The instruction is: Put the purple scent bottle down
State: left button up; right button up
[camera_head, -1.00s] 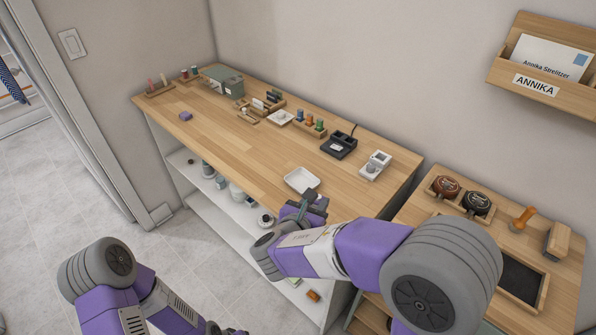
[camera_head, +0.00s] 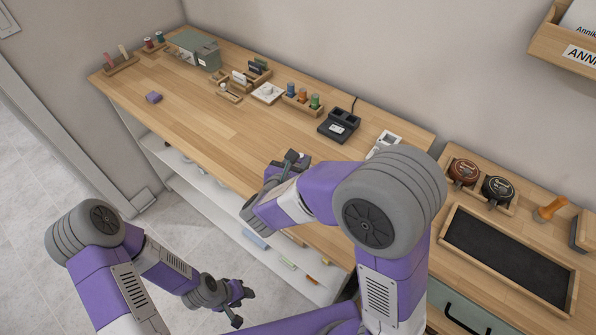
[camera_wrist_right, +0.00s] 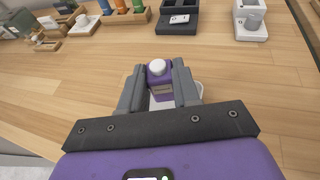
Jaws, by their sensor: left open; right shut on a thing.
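The purple scent bottle (camera_wrist_right: 160,88) has a white cap and a pale label. In the right wrist view it stands between the fingers of my right gripper (camera_wrist_right: 158,88), which is shut on it. In the head view my right gripper (camera_head: 296,158) is over the front part of the wooden worktop (camera_head: 225,128), and the bottle is mostly hidden there. I cannot tell whether its base touches the wood. My left gripper (camera_head: 240,302) is open and empty, low in front of the shelves.
A small purple block (camera_head: 153,97) lies at the left. The worktop's middle is clear.

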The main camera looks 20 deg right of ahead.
jog(key=shift+f+b, duration=0.55)
jog(key=shift+f, duration=1.25)
jog(key=shift+f, duration=0.1)
jog(key=o, duration=1)
jog(key=shift+o, duration=0.2)
jog(key=p+v, duration=0.2)
jog(key=v, duration=1)
